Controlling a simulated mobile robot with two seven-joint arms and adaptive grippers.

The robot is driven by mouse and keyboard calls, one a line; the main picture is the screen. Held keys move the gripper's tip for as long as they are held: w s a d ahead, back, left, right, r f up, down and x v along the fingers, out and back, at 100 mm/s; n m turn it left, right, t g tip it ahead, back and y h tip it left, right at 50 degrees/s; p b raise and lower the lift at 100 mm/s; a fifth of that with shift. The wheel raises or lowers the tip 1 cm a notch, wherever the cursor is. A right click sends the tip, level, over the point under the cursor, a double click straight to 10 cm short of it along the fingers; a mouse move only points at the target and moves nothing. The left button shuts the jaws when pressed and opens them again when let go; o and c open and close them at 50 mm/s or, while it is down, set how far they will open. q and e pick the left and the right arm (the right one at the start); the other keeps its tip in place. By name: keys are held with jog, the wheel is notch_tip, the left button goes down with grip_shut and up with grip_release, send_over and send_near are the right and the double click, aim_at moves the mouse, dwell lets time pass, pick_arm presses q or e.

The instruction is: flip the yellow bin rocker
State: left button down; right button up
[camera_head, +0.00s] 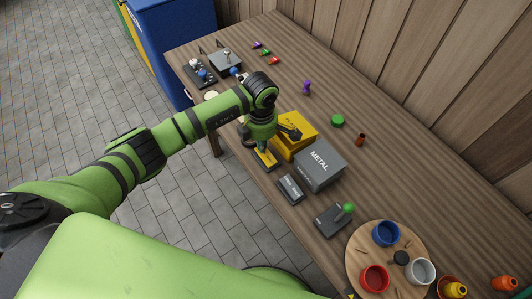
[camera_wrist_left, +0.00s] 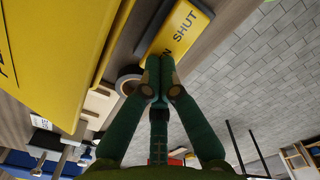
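The yellow bin (camera_head: 302,124) stands on the workbench beside the grey METAL bin. Its yellow rocker (camera_head: 267,160) lies on the bench in front of it, near the front edge. In the left wrist view the rocker (camera_wrist_left: 182,30) shows the word SHUT on its top, with part of another word partly hidden by the fingers. My left gripper (camera_head: 263,147) points down over the rocker. In the wrist view its green fingertips (camera_wrist_left: 159,62) are together, with nothing seen between them, at the rocker's near end. I cannot tell whether they touch it. My right gripper is not in view.
The METAL bin (camera_head: 320,165) has a grey rocker (camera_head: 291,188) in front. A box with a green-knobbed lever (camera_head: 335,218) and a round wooden board (camera_head: 362,272) with cups are nearer. Small items lie farther back. A blue bin (camera_head: 178,45) stands beyond the bench.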

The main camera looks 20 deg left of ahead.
pick_arm(q)
jog(key=shift+s+f, duration=0.1)
jog(key=shift+f, duration=0.35)
jog(key=shift+r, duration=0.55)
jog(key=shift+r+p, duration=2.15)
jog(key=shift+r, duration=0.9)
jog(key=shift+f, duration=0.1)
